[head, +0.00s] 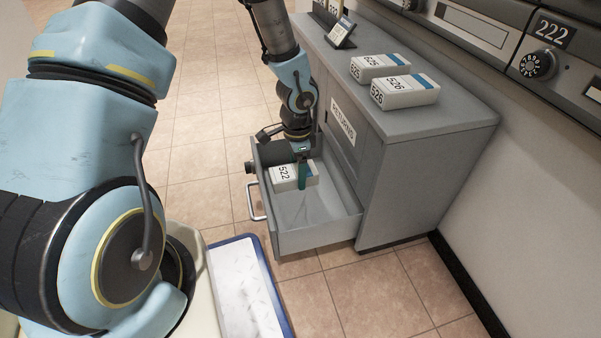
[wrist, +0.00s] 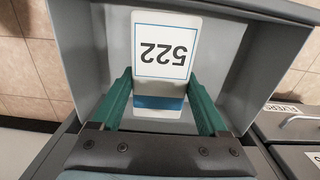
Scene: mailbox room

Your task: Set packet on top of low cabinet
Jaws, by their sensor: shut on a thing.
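The white packet marked 522 (head: 283,178) with a blue band is inside the open drawer (head: 318,236) of the grey low cabinet (head: 445,119). My gripper (head: 303,178) reaches down into the drawer and is shut on this packet. In the wrist view the green fingers of my gripper (wrist: 160,90) are on either side of the packet (wrist: 163,48), near its blue end. The drawer walls surround it. The packet's underside is hidden, so I cannot tell whether it touches the drawer floor.
Two similar packets, marked 525 (head: 375,66) and 526 (head: 405,91), lie on the cabinet top. A small device (head: 340,34) stands at its far end. The near part of the top is clear. Wall mailboxes (head: 545,55) are at the right.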

